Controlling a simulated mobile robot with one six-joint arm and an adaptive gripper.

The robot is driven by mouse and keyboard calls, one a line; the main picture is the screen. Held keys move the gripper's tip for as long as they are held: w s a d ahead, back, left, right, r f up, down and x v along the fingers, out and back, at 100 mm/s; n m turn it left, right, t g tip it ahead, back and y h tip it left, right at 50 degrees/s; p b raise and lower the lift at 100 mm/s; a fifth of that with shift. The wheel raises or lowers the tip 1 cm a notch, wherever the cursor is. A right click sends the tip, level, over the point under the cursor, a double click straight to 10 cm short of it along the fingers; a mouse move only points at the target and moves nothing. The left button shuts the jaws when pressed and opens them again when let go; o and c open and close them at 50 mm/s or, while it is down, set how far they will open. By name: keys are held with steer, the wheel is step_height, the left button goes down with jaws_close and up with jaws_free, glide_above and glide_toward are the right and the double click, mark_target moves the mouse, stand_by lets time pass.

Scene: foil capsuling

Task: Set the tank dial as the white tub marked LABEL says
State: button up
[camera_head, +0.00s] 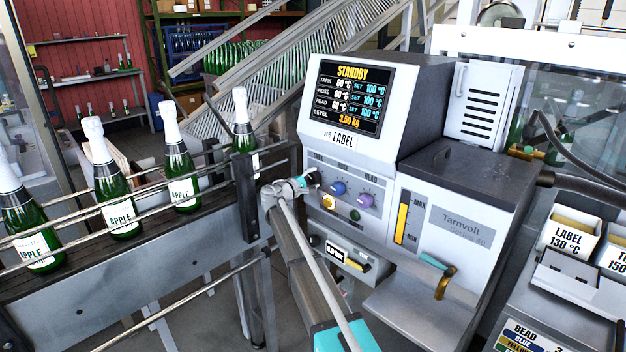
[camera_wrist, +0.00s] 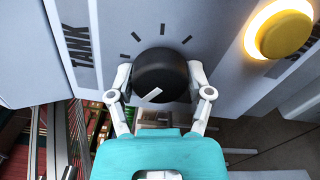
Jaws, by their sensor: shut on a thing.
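The tank dial is a round black knob (camera_wrist: 162,72) in the wrist view, beside the word TANK, with short black tick marks around its far side. A white pointer line shows on the knob's near part, slanting. My gripper (camera_wrist: 161,88) is shut on the knob, one finger on each side. In the head view my gripper (camera_head: 306,181) is at the left of the machine's control panel, at the black knob (camera_head: 316,177). The white tub (camera_head: 570,236) at the right reads LABEL 130 °C.
The machine's screen (camera_head: 350,95) reads STANDBY, with set values of 100 °C. A blue knob (camera_head: 338,188) and a purple knob (camera_head: 366,200) are right of my gripper. A lit yellow button (camera_wrist: 285,35) is near the dial. Bottles (camera_head: 115,190) stand on the conveyor at left.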

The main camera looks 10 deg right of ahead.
steer(key=m, duration=0.4)
steer(key=shift+d, duration=0.1)
stand_by(0.3)
steer(key=o, duration=1.1)
steer(key=shift+o, duration=0.2)
steer(key=v, duration=1.2)
